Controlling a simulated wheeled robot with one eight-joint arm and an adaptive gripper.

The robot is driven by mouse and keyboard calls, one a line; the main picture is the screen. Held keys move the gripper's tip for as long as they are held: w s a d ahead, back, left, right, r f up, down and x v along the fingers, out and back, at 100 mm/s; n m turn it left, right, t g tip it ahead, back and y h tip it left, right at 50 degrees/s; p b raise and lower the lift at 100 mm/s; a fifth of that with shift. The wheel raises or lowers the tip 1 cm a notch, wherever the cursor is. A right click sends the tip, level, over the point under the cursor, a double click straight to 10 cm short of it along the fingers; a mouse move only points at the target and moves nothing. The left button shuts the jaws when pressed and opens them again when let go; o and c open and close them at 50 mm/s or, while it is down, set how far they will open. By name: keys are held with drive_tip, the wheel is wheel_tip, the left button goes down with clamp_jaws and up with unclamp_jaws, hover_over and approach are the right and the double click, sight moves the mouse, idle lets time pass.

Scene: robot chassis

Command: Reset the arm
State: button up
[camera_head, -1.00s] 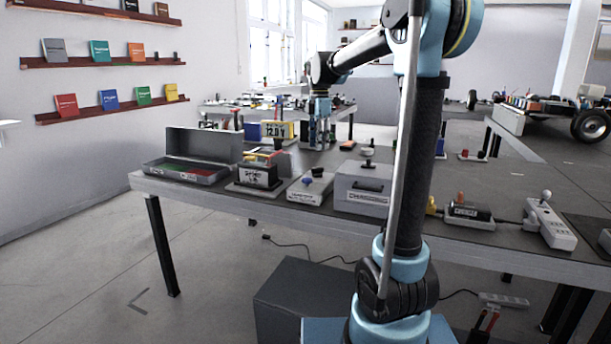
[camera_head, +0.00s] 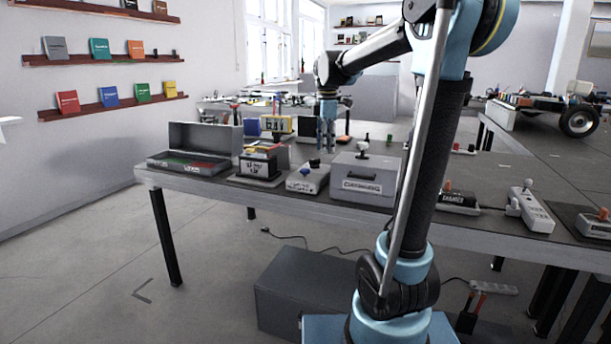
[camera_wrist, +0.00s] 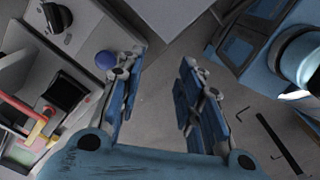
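My arm rises in front of the workbench (camera_head: 290,203) in the head view and bends over toward its left part. My gripper (camera_head: 326,145) hangs pointing down above the bench, close to the grey box with a dark handle (camera_head: 362,183) and the small box with a blue knob (camera_head: 308,178). In the wrist view my gripper (camera_wrist: 155,105) has its two blue fingers spread apart.
An open grey case (camera_head: 190,160) stands at the bench's left end. A dark box (camera_head: 300,292) and cables are on the floor. The floor at front left is clear.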

drive_tip(key=s+d+f+m+t, duration=0.1)
drive_tip(key=s+d+f+m, duration=0.35)
drive_tip(key=s, duration=0.35)
drive_tip(key=s+d+f+m, duration=0.3)
drive_tip(key=s+m, duration=0.2)
drive_tip(key=s, duration=0.3)
drive_tip(key=s+d+f+m, duration=0.2)
drive_tip(key=s+f+m, duration=0.3)
drive_tip(key=s+f, duration=0.1)
drive_tip(key=s+d+f+m+t, duration=0.1)
drive_tip(key=s+d+f+m, duration=0.1)
drive_tip(key=s+f+m, duration=0.3)
wheel_tip(320, 180, down, 4)
drive_tip(key=s, duration=0.2)
drive_tip(key=shift+s+d, duration=0.25)
drive_tip(key=shift+s, duration=0.05)
drive_tip(key=shift+w+f, duration=0.15)
drive_tip(key=shift+w, duration=0.3)
